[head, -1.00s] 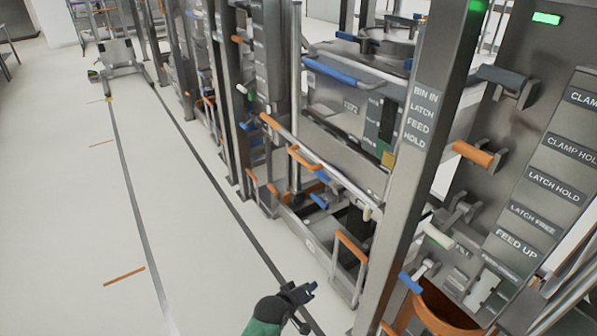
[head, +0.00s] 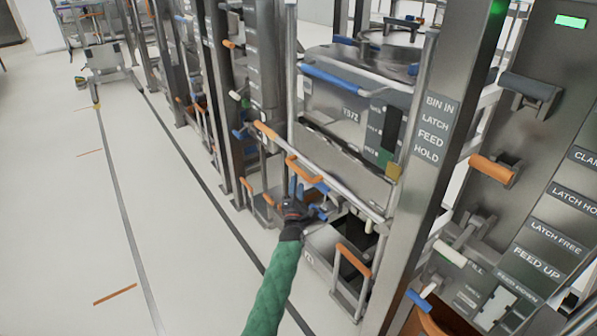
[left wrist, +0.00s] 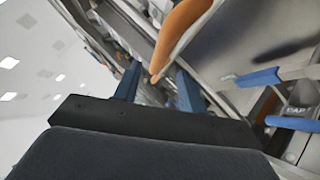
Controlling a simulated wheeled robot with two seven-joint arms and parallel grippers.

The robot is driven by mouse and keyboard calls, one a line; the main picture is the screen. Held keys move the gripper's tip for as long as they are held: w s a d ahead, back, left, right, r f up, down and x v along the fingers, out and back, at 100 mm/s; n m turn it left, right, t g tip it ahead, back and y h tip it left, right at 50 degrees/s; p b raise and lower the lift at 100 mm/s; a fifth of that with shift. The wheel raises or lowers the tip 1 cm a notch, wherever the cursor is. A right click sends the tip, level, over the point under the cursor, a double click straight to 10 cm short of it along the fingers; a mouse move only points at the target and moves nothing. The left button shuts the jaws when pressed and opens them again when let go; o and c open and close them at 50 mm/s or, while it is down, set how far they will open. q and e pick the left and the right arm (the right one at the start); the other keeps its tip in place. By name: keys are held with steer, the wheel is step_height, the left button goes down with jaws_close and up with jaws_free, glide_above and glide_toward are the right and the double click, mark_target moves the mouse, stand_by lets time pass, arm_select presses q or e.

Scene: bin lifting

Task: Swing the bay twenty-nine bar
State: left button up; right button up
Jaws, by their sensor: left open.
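A long pale bar with an orange end grip (head: 266,131) slants across the front of the bay in the head view. A shorter orange handle (head: 305,170) sits just below it. I cannot read a bay number twenty-nine, so I cannot tell which is its bar. My left gripper (head: 296,190), on a green-sleeved arm, is open and empty just below the short orange handle. In the left wrist view the open fingers (left wrist: 157,84) point at a large orange handle (left wrist: 185,30), whose lower end lies near the gap between them. My right gripper is out of view.
A steel post labelled BIN IN, LATCH, FEED, HOLD (head: 432,140) stands right of the bay. A lower orange handle (head: 353,261) and a blue-gripped bar (head: 328,74) stick out nearby. The floor at left is clear, with a wheeled frame (head: 103,62) far back.

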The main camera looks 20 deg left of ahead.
mark_target(298, 170)
arm_select(q)
steer(key=p+x, duration=0.1)
steer(key=x, duration=0.5)
steer(key=shift+w+r, duration=0.1)
steer(key=shift+w+a, duration=0.1)
steer(key=shift+w, duration=0.2)
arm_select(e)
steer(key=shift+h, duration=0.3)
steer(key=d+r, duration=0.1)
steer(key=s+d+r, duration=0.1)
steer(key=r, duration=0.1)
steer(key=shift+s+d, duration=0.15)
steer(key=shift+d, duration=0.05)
arm_select(q)
steer(key=shift+r, duration=0.1)
jaws_close()
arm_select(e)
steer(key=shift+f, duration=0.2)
